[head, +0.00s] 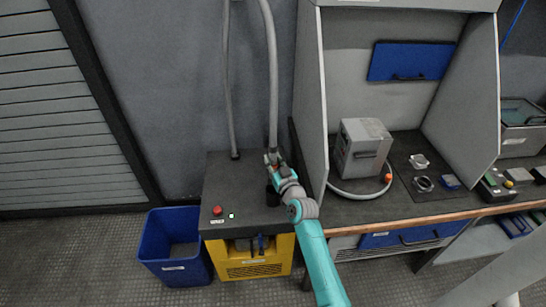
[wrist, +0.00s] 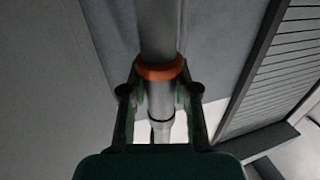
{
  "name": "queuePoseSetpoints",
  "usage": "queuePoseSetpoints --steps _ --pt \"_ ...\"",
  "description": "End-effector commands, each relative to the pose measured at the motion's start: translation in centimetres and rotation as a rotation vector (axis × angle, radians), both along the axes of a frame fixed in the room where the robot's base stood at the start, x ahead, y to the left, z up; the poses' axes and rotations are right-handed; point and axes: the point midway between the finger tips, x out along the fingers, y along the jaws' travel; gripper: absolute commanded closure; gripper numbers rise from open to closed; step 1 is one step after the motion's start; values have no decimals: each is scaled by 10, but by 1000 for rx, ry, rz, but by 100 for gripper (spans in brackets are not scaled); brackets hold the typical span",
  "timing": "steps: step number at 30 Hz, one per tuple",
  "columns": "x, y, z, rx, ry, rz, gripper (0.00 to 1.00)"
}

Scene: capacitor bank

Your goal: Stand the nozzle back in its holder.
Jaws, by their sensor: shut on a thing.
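The nozzle (wrist: 160,105) is a grey tube with an orange ring (wrist: 160,69) at its hose end. In the wrist view it runs upright between the two fingers of my gripper (wrist: 160,97), which is shut on it just below the ring. In the head view my gripper (head: 273,159) is over the dark top of the yellow unit, with the grey hose (head: 271,80) rising from the nozzle. A dark round holder (head: 271,196) shows below my gripper, partly covered by my arm. Whether the nozzle's lower end touches the holder cannot be told.
The yellow unit (head: 250,268) has a dark top (head: 225,180) with a red button (head: 217,210) and a second fixed hose (head: 229,100). A blue bin (head: 172,253) stands left. A grey booth wall (head: 310,100) and workbench (head: 360,209) stand close on the right.

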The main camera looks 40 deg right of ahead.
Motion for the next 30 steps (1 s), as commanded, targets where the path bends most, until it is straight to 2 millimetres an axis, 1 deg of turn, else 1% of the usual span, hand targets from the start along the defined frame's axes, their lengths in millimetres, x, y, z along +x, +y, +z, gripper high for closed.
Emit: queuePoseSetpoints --steps 30 --pt "0 0 -68 2 -1 2 100"
